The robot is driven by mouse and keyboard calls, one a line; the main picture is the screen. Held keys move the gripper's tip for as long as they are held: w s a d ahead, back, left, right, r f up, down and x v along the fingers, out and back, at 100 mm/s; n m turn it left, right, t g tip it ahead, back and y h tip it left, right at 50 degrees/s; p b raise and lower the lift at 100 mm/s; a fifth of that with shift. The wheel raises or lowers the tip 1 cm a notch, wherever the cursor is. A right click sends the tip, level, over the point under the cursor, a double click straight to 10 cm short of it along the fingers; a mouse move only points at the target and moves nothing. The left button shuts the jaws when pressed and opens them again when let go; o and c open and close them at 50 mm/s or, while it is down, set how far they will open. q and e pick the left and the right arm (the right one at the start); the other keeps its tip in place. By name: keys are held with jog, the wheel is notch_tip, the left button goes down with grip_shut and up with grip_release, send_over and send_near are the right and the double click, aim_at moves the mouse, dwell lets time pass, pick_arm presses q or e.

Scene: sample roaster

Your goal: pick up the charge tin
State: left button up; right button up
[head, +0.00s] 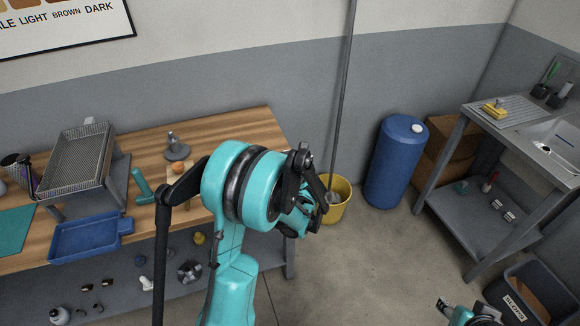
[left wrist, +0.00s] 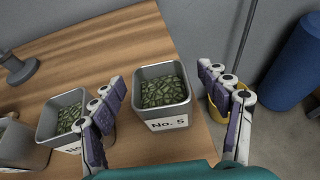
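In the left wrist view a square metal tin labelled "No. 5" (left wrist: 163,123), full of green beans, stands upright on the wooden bench near its right end. My left gripper (left wrist: 160,78) is open, with one finger to each side of this tin; I see no clear contact. A second tin of green beans (left wrist: 62,115) stands to its left, its label partly hidden by a finger. In the head view my left gripper (head: 308,195) is at the bench's right end, and my arm hides the tins. Part of my right arm's end (head: 472,314) shows at the bottom right; its fingers are unclear.
A grey container (left wrist: 20,148) stands left of the tins. A yellow bucket (head: 338,208) and blue barrel (head: 395,162) stand on the floor beyond the bench (head: 235,128). A thin vertical pole (head: 345,90) rises beside the gripper. A blue tray (head: 88,240) lies at the left.

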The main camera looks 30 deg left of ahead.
pick_arm(q)
jog(key=c, duration=1.3)
